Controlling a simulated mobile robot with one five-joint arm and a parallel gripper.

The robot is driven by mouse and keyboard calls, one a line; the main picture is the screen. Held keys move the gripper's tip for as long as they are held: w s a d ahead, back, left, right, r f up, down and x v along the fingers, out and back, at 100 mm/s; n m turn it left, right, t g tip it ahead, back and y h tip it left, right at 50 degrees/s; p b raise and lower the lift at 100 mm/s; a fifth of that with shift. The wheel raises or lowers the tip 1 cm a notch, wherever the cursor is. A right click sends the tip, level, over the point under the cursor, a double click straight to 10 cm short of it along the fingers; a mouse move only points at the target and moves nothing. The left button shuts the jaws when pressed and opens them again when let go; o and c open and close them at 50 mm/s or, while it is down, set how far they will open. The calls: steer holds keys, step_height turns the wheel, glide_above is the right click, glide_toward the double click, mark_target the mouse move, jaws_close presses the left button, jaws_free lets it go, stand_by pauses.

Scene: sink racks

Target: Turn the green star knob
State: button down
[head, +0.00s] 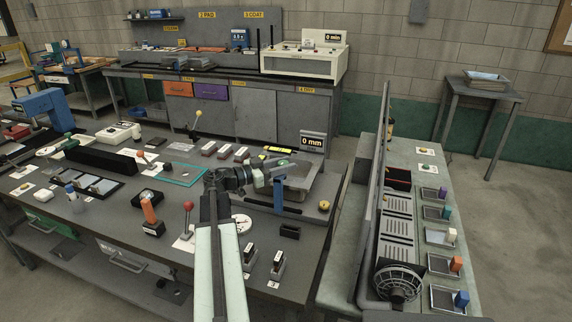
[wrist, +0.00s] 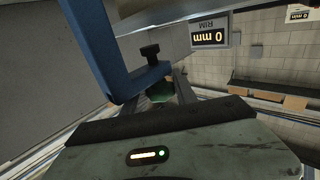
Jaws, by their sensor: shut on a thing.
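The green star knob (wrist: 160,91) shows in the wrist view at the end of my fingers, below a blue bracket (wrist: 118,70). My gripper (wrist: 162,95) is shut on it, and the fingers hide much of its outline. A black screw head (wrist: 150,51) stands above the bracket's arm, in line with the knob. In the head view my gripper (head: 279,174) is at the blue bracket (head: 278,192), beside a grey metal basin (head: 299,185). I cannot clearly make out the knob's shape in the head view.
A display reading 0 mm (head: 312,142) stands behind the basin. A red-knobbed lever (head: 188,206), an orange handle (head: 150,210) and a white dial (head: 241,223) are on the bench nearby. A tall rack panel (head: 372,200) rises to the right.

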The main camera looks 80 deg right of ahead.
steer(key=m+g+y, duration=0.1)
steer(key=m+y, duration=0.1)
steer(key=y, duration=0.1)
steer(key=shift+d+m+g+y, duration=0.1)
steer(key=shift+m+g+y, duration=0.2)
steer(key=shift+g, duration=0.1)
steer(key=shift+m+g+y, duration=0.4)
steer(key=shift+m+y, duration=0.2)
steer(key=shift+y, duration=0.3)
steer(key=shift+a, duration=0.2)
steer(key=c, duration=1)
jaws_free()
steer(key=v, duration=0.8)
steer(key=shift+r, duration=0.1)
